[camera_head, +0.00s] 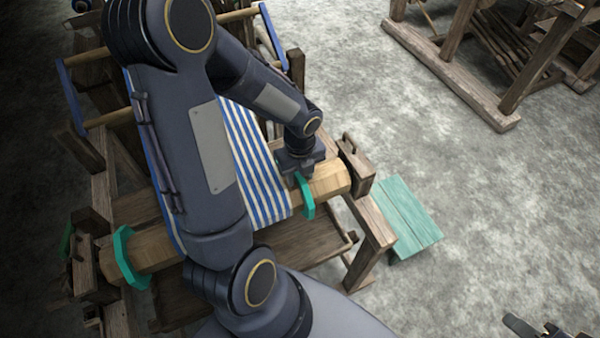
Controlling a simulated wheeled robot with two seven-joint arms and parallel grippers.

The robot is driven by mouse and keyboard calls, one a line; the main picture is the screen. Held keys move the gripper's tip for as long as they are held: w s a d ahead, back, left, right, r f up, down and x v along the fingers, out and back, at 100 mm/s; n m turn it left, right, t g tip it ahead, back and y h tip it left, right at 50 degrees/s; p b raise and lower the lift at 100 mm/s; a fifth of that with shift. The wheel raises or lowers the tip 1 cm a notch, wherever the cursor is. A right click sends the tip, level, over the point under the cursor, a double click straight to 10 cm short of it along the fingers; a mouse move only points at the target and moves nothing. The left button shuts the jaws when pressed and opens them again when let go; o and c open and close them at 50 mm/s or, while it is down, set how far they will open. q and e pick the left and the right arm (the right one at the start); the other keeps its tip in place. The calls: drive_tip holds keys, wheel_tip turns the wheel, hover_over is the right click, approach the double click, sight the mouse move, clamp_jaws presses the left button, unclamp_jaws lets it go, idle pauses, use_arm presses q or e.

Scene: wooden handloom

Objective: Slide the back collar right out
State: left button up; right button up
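A wooden beam (330,180) lies across the near end of the loom, with blue-and-white striped cloth (262,180) running onto it. One green collar (307,196) sits around the beam near its right end, just right of the cloth. Another green collar (128,262) is around the beam's left part. My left gripper (299,174) points down at the upper edge of the right-hand collar. Its fingers are mostly hidden, so its grip is unclear. Part of my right gripper (545,330) shows at the bottom right edge, away from the loom.
A wooden bearing block (356,165) stands at the beam's right end. A teal bench (405,218) is right of the loom frame. Another wooden frame (450,75) stands at the upper right. Grey floor between them is clear. My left arm hides much of the loom's middle.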

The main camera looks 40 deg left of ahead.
sight(327, 171)
use_arm(q)
clamp_jaws()
drive_tip(key=w+d, duration=0.1)
drive_tip(key=w, duration=0.1)
drive_tip(key=w+d, duration=0.1)
drive_tip(key=w, duration=0.1)
drive_tip(key=w+d, duration=0.1)
drive_tip(key=w, duration=0.2)
drive_tip(key=shift+d, duration=0.25)
drive_tip(key=shift+r, duration=0.1)
unclamp_jaws()
drive_tip(key=shift+d, duration=0.1)
